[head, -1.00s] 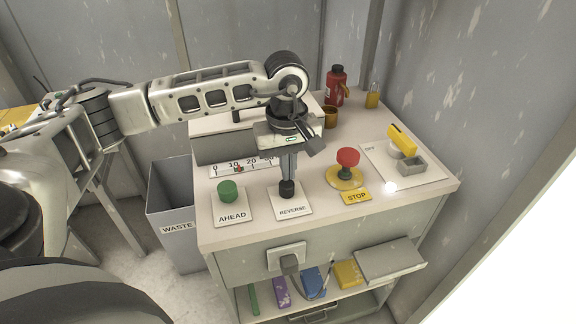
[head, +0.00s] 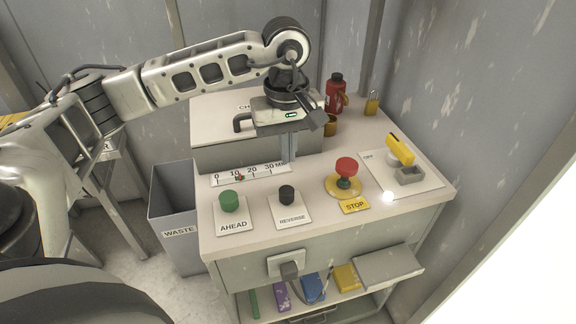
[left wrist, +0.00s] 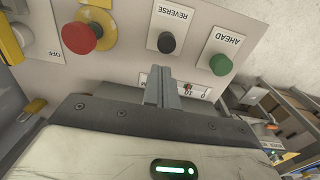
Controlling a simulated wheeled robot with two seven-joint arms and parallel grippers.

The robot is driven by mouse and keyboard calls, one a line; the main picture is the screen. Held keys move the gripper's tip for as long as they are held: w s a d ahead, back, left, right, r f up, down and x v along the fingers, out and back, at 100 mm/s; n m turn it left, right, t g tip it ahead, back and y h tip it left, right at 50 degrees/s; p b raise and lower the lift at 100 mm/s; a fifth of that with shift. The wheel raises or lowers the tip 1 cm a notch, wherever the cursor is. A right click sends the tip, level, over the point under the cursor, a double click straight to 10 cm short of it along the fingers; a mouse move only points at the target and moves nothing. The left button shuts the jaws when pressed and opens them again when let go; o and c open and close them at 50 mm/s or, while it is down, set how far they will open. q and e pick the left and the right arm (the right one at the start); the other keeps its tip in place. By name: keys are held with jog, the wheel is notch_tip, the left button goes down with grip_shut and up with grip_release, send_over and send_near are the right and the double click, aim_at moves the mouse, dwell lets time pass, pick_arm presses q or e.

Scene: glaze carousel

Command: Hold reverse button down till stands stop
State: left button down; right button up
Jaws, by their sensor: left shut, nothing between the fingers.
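The black reverse button (head: 286,194) stands on its white REVERSE plate (head: 291,213), uncovered, with no finger on it. My left gripper (head: 288,156) is shut and empty. It is above the desk behind the reverse button, apart from it. In the left wrist view the closed fingers (left wrist: 161,86) point toward the panel, and the reverse button (left wrist: 166,42) shows just beyond their tips. My right gripper is not in view. No turning stands show in these frames.
The green AHEAD button (head: 229,201) is left of the reverse button; the red STOP mushroom button (head: 347,167) is right. A 0–30 scale (head: 250,174) lies behind. A waste bin (head: 175,215) stands left of the desk.

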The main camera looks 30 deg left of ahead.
pick_arm(q)
notch_tip(320, 180, up, 7)
jog(key=shift+f, duration=0.2)
dwell(0.5)
